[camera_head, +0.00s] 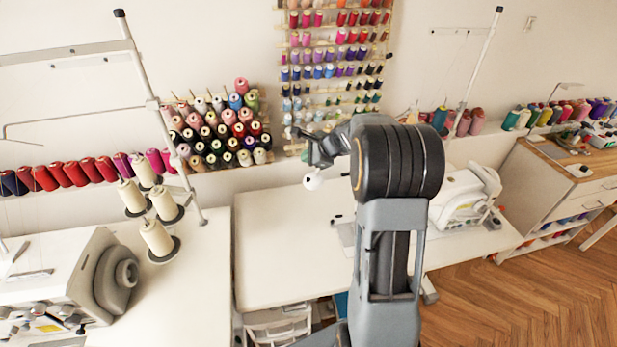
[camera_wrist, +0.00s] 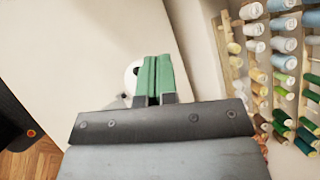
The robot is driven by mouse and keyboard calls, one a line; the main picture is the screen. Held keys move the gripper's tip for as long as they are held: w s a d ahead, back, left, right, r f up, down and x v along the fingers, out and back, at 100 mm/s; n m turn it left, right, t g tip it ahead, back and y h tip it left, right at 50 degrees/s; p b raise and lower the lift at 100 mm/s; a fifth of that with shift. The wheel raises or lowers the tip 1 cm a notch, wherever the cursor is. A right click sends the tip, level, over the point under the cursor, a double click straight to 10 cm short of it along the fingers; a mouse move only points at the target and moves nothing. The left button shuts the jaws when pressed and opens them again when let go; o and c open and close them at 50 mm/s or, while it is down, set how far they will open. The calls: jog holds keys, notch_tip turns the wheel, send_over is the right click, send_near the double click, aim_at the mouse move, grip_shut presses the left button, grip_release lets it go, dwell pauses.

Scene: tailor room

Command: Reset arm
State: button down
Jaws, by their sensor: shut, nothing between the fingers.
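My gripper (camera_head: 316,150) is raised above the white sewing table (camera_head: 270,245), in front of the wall of thread. In the wrist view its two green fingers (camera_wrist: 157,75) are pressed together with nothing between them. A small white round thing (camera_head: 313,181) shows just below the gripper. A white rounded thing also shows beside the fingers in the wrist view (camera_wrist: 132,73), partly hidden by them. My dark arm stands bent in the middle of the head view and hides part of the table.
A thread rack (camera_head: 333,72) hangs behind the gripper. A sewing machine (camera_head: 463,198) stands right of my arm, another machine (camera_head: 110,275) at the left. Cream cones (camera_head: 157,238) stand near a pole. The table's left part is bare. Wood floor (camera_head: 520,295) is open at right.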

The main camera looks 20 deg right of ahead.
jog(key=shift+n, duration=0.3)
jog(key=s+a+f+n+g, duration=0.3)
jog(key=s+n+g, duration=0.1)
jog(key=s+n, duration=0.5)
jog(key=s+a+r+n+h, duration=0.1)
jog(key=s+a+r+n, duration=0.1)
jog(key=s, duration=0.4)
jog(key=s+a+r+n+h, duration=0.2)
jog(key=s+a+r+n, duration=0.1)
jog(key=s+n, duration=0.2)
jog(key=s+a+r+n+h, duration=0.1)
jog(key=s+a+r+n, duration=0.2)
jog(key=s, duration=0.5)
jog(key=shift+a+n+h, duration=0.25)
jog(key=shift+n+h, duration=0.05)
jog(key=shift+n, duration=0.4)
